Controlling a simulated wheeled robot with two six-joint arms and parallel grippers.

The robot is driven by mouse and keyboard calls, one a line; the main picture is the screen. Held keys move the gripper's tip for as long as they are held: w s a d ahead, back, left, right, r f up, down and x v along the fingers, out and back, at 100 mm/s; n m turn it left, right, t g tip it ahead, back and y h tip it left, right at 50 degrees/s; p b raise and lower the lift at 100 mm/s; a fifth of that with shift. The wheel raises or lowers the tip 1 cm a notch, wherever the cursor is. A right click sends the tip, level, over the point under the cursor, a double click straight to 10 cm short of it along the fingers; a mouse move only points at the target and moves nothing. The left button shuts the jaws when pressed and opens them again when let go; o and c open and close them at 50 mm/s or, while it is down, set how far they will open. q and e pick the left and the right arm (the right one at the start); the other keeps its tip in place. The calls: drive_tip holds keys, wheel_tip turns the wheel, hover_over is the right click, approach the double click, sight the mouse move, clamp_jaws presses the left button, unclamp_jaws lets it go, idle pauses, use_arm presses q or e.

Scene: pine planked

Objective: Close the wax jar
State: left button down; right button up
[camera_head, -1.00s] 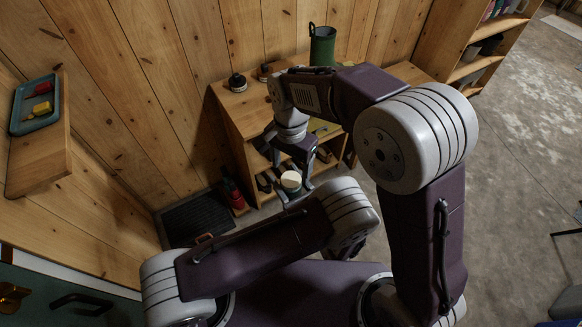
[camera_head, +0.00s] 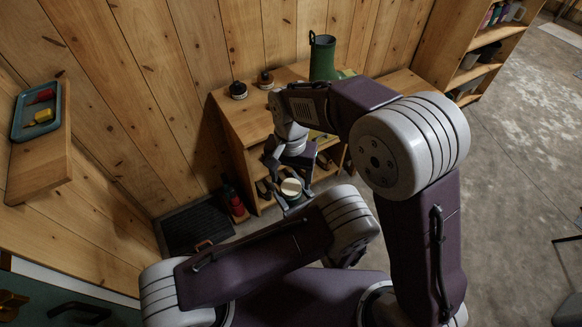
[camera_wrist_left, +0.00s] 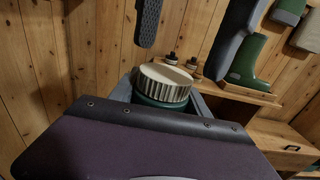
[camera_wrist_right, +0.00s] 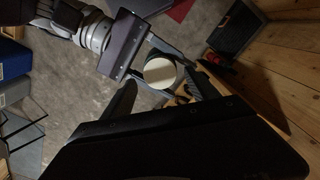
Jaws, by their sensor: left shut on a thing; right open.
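The wax jar (camera_wrist_left: 158,102) is green, with a cream, ribbed lid (camera_wrist_left: 165,82) on its top; I cannot tell whether the lid is fully seated. The pale round lid also shows in the head view (camera_head: 291,188) and the right wrist view (camera_wrist_right: 160,73). My left gripper (camera_wrist_left: 162,98) is shut on the jar, its grey fingers on either side below the lid. My right gripper (camera_wrist_right: 160,90) is open above the jar, its dark fingers spread on either side of the lid and apart from it. In the head view the jar's lower part is mostly hidden.
Behind is a wooden shelf unit (camera_head: 243,118) with a green boot (camera_head: 322,58) and two small dark jars (camera_head: 238,90) on top. A red bottle (camera_head: 235,203) and a black mat (camera_head: 196,230) are by the wall. A blue tray (camera_head: 22,122) lies on a left ledge.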

drive_tip(key=shift+f, duration=1.45)
drive_tip(key=c, duration=1.5)
drive_tip(key=o, duration=1.6)
wheel_tip(320, 180, up, 12)
